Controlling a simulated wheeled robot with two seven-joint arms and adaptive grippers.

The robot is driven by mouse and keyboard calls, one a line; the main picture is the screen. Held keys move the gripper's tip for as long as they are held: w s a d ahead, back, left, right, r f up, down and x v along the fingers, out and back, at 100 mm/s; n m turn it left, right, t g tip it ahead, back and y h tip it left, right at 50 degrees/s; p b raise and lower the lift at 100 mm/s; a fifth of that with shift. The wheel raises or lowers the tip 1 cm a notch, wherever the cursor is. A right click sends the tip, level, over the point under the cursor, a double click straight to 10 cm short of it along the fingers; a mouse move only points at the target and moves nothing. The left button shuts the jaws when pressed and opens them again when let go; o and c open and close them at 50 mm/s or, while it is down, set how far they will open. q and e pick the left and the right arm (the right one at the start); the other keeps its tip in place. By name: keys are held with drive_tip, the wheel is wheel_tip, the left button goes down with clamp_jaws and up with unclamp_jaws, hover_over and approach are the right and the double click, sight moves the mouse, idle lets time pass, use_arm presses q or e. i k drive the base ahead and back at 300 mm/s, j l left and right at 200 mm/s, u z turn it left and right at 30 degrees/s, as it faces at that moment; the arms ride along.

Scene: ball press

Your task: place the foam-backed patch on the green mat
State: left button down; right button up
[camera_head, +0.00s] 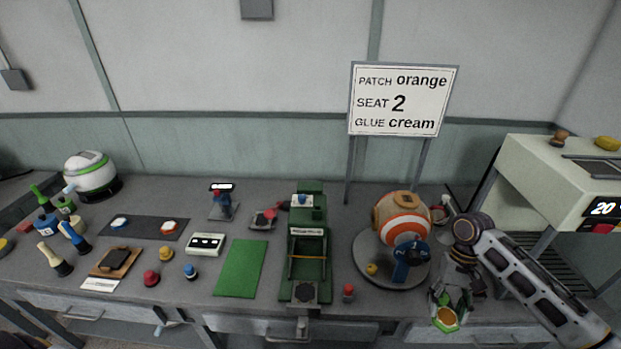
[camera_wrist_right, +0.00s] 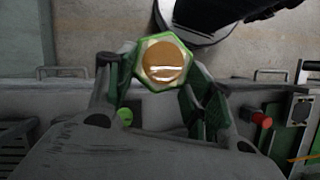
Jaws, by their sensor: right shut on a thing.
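The green mat (camera_head: 240,268) lies flat and bare on the bench, left of the green press. My right gripper (camera_head: 450,305) is at the front right of the bench, well to the right of the mat. It is shut on a hexagonal patch (camera_head: 446,319) with a brownish-orange middle and a green edge. In the right wrist view the patch (camera_wrist_right: 163,62) sits between the fingertips (camera_wrist_right: 160,80), its face towards the camera. The foam backing cannot be made out. My left gripper is not in view.
The green press (camera_head: 306,240) stands between the mat and a round grey turntable (camera_head: 375,272) bearing an orange-and-white ball (camera_head: 402,217). A red button (camera_head: 348,292) is at the front. A sign (camera_head: 403,99) reads patch orange, seat 2, glue cream.

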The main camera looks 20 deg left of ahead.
sight(227, 289)
drive_tip(key=k+j+u, duration=0.1)
drive_tip(key=u, duration=0.25)
drive_tip(key=k+j+u, duration=0.1)
drive_tip(key=u, duration=0.25)
drive_tip(key=k+j+u, duration=0.1)
drive_tip(key=j+u, duration=0.25)
drive_tip(key=l+u, duration=0.3)
drive_tip(key=u, duration=0.25)
drive_tip(key=i+l, duration=0.05)
drive_tip(key=l, duration=0.05)
